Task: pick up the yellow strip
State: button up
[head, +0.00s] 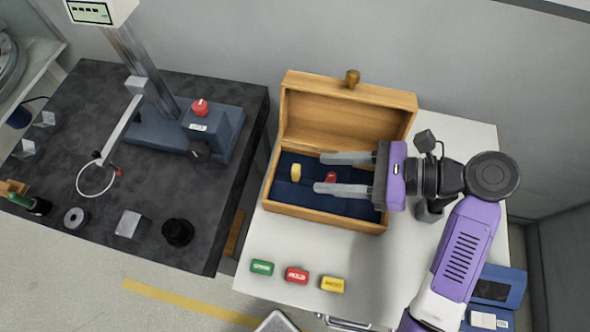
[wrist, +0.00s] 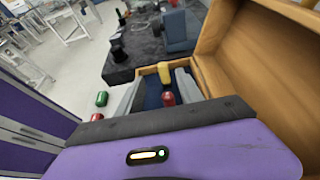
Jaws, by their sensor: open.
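A small yellow piece (head: 295,172) stands in the blue-lined wooden box (head: 290,208), left of my fingertips. It also shows in the wrist view (wrist: 165,72), just beyond the fingers. A red piece (head: 331,178) is in the box, in the gap between my fingers in the picture; it also shows in the wrist view (wrist: 168,99). My gripper (head: 319,173) is open, reaching in over the box from the right, with its fingers pointing left. Neither finger visibly grips anything. How high the fingers are above the lining is hard to tell.
The box lid stands open at the back. Green (head: 262,267), red (head: 297,275) and yellow (head: 332,284) labelled blocks lie on the white table in front of the box. A dark bench (head: 100,100) with a blue-based stand is at the left, beyond a gap.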

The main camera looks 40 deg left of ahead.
aim_at(299, 168)
jog(key=x, duration=0.4)
jog(key=p+x, duration=0.1)
jog(key=x, duration=0.1)
jog(key=shift+w+a+r, duration=0.15)
jog(key=shift+a+r, duration=0.1)
jog(key=shift+r, duration=0.1)
jog(key=shift+s+a+f, duration=0.25)
jog(key=shift+a+f, duration=0.05)
jog(key=shift+a, duration=0.2)
jog(key=shift+c, duration=0.4)
grip_shut()
